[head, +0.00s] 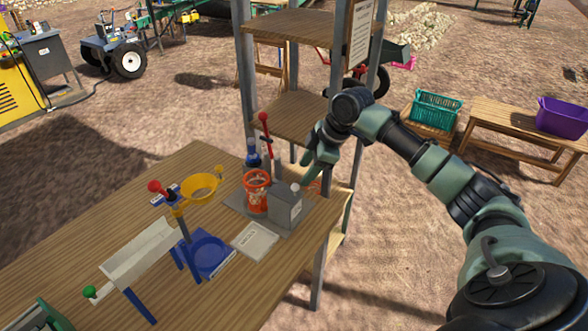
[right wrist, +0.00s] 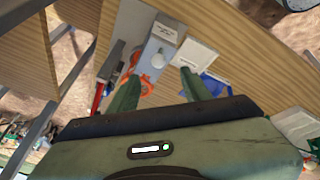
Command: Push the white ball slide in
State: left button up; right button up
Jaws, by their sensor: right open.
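A grey box (head: 286,208) stands on a grey base plate on the wooden table, with a white ball knob (head: 295,187) at its top. In the right wrist view the white ball knob (right wrist: 158,60) sits on the face of the grey box (right wrist: 163,38), beyond and between my fingertips. My right gripper (head: 308,172) is open and empty, just behind the grey box in the head view. It also shows in the right wrist view (right wrist: 160,88), its two green fingers apart. I see no contact with the knob. My left gripper is not in view.
Beside the box stand an orange netted hoop (head: 256,190) and a red-knobbed lever (head: 267,135). A white labelled plate (head: 255,241) lies in front. A yellow funnel (head: 200,188) and a pale ramp (head: 140,254) stand to the left. A shelf post (head: 327,250) rises at the table's right edge.

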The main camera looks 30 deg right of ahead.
aim_at(297, 185)
jog(key=p+x, duration=0.2)
jog(key=x, duration=0.5)
jog(key=shift+d, duration=0.15)
jog(key=shift+w+f, duration=0.1)
jog(key=shift+f, duration=0.3)
grip_shut()
jog(key=shift+w+a+b, duration=0.25)
jog(key=shift+w+a, duration=0.1)
jog(key=shift+w, duration=0.45)
jog(key=shift+w+a+b, duration=0.3)
jog(key=shift+w, duration=0.5)
jog(key=shift+w+a+b, duration=0.25)
jog(key=shift+w+a, duration=0.1)
jog(key=shift+w, duration=0.45)
jog(key=shift+r, duration=0.1)
grip_release()
